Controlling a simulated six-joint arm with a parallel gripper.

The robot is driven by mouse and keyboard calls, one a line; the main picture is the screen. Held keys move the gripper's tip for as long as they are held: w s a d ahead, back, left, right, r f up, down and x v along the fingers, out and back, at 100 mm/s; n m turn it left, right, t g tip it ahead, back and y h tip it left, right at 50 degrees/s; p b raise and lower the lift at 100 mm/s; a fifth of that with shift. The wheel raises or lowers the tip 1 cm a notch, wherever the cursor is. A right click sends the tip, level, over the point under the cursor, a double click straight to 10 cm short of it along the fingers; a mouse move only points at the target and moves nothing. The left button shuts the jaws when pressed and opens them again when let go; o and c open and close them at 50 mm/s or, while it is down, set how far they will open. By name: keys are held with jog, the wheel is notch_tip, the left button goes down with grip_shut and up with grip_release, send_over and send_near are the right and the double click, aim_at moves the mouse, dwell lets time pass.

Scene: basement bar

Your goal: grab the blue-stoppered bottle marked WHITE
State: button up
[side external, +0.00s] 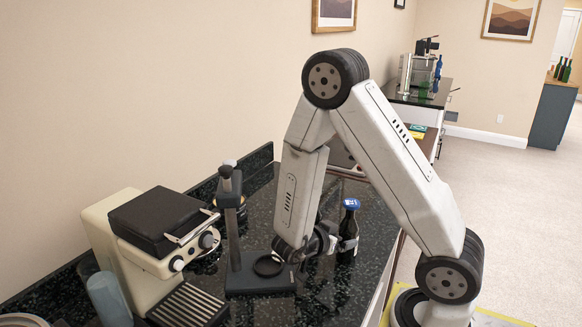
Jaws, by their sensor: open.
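A dark bottle (347,238) with a blue stopper (351,203) stands upright on the black speckled counter. It has a pale band low on its body, but no lettering can be read from here. My gripper (332,240) is low over the counter, just left of the bottle and close to it. Its jaws are open, and the fingers are small and dark in this view. I cannot tell whether a finger touches the bottle or how the jaws lie around it.
A cream machine with a black lid (155,220) stands at the left. A black press stand (234,240) with a flat base is just left of my gripper. A blue-grey cup (107,298) is at lower left. The counter's front edge (381,285) runs right of the bottle.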

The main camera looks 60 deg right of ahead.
aim_at(342, 235)
jog(key=shift+d, duration=0.15)
jog(key=shift+x, duration=2.6)
jog(key=shift+w, duration=0.1)
jog(key=shift+c, duration=0.2)
grip_shut()
